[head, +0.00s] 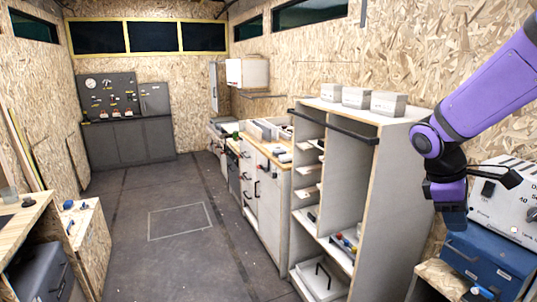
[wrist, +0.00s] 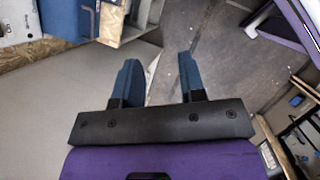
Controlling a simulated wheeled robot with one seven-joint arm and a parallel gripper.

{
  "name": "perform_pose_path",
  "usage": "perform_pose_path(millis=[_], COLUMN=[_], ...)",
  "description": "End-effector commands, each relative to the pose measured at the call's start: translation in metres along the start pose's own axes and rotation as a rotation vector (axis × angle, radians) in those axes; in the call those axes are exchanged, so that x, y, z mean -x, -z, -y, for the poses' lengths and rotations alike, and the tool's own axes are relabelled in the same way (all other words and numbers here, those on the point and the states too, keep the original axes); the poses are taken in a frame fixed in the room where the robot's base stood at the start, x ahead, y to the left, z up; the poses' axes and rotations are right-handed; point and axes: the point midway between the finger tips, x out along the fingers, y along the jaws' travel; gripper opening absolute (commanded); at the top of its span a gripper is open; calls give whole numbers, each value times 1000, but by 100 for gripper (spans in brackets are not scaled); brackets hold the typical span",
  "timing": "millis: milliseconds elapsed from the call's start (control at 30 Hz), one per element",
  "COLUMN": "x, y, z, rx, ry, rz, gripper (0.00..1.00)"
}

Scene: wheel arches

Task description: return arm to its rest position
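My purple arm reaches in from the upper right of the head view and hangs down at the right. My gripper (head: 452,215) is beside the tall white shelf unit (head: 397,190) and in front of the blue box at the right. In the wrist view my gripper (wrist: 159,85) points its two blue fingers away, clearly apart with nothing between them. Grey floor shows beyond the fingers.
A white device (head: 512,212) stands on the blue box (head: 490,262), close to my gripper. White boxes (head: 356,98) top the shelf unit. A counter (head: 265,175) runs behind it. The floor (head: 180,255) in the middle is clear.

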Motion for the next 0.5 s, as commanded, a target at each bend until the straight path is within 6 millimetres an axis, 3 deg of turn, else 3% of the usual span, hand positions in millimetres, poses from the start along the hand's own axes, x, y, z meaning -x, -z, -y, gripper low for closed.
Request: perform_pose_path(millis=[200,500], x=[38,78], y=[-24,-51], z=[36,89], rx=[-249,-569], ry=[3,42], rz=[-199,-458], gripper=[37,37])
